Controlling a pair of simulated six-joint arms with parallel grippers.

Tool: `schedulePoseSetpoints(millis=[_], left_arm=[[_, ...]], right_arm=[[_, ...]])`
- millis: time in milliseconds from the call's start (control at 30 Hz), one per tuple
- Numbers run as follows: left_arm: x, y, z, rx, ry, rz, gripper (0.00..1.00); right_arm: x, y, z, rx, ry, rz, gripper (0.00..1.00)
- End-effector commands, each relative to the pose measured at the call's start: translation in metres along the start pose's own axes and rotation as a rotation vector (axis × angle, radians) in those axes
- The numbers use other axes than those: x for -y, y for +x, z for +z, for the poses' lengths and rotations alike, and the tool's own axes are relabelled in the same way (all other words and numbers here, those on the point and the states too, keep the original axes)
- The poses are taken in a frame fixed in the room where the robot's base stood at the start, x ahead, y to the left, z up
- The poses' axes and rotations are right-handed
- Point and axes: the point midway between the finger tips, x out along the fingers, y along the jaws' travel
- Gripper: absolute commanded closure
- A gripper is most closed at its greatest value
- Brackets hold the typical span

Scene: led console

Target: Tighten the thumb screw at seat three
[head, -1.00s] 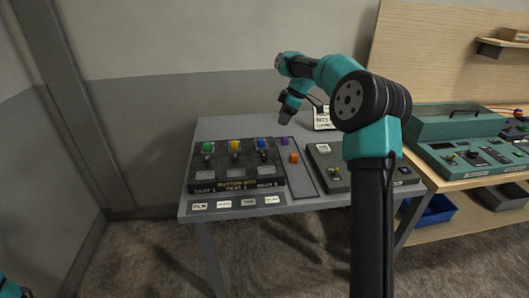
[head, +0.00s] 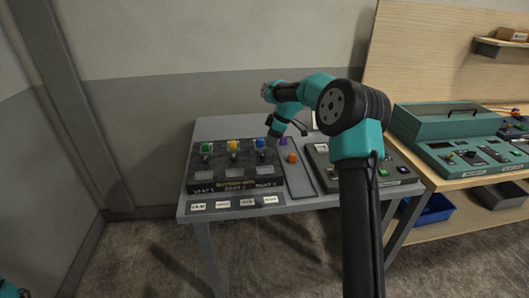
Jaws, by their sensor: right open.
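A black console (head: 235,183) stands on the left part of the grey table, with three places in a row. They carry a green cap (head: 207,147), a yellow cap (head: 233,145) and a blue cap (head: 260,143) at the back. Small dark knobs sit just in front of the caps; the thumb screw at the third place cannot be made out clearly. My right gripper (head: 271,143) points down just right of the blue cap, open, with its fingertips small and dark. Contact with the console cannot be told. My left gripper is out of view.
A grey strip with a purple block (head: 283,141) and an orange block (head: 292,158) lies right of the console. A dark box (head: 390,171) is partly behind my right arm. Labels (head: 222,204) line the table's front edge. A teal case (head: 445,122) stands on the wooden bench.

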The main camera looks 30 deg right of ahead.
Motion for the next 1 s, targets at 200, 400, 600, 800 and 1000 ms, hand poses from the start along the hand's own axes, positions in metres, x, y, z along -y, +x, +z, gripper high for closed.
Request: schedulePoseSetpoints(millis=[200, 400, 600, 800, 1000], left_arm=[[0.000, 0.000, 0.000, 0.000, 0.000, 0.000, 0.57], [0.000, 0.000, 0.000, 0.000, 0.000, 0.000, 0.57], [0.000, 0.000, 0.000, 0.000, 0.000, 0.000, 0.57], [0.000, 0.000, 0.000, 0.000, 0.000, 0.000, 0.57], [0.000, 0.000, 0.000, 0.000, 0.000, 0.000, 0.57]], right_arm=[[0.001, 0.039, 0.000, 0.001, 0.000, -0.003, 0.47], [0.001, 0.065, 0.000, 0.000, -0.001, -0.001, 0.47], [0.000, 0.072, 0.000, -0.001, -0.001, 0.000, 0.47], [0.000, 0.072, 0.000, -0.001, -0.001, 0.001, 0.47], [0.000, 0.072, 0.000, -0.001, -0.001, 0.000, 0.65]])
